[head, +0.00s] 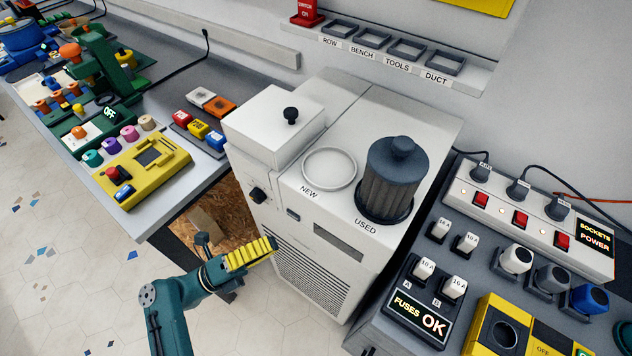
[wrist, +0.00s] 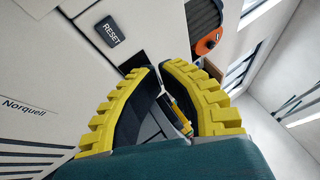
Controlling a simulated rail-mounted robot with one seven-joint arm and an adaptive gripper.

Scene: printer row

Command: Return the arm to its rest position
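My gripper (head: 250,252), with ribbed yellow fingers on a teal arm, hangs in front of the white filter unit (head: 318,215), to the left of its vented front. In the wrist view, the tips of my gripper (wrist: 160,69) come together with nothing visible held between them. The gripper looks shut and empty. The filter unit's front shows close by in the wrist view, with a RESET button (wrist: 110,31).
A dark ribbed filter (head: 391,178) stands on the USED spot; the NEW ring (head: 329,167) is empty. A bench (head: 195,180) with a yellow device (head: 143,165) is at left. A fuse panel (head: 425,300) and socket strip (head: 530,215) are at right. Floor at lower left is clear.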

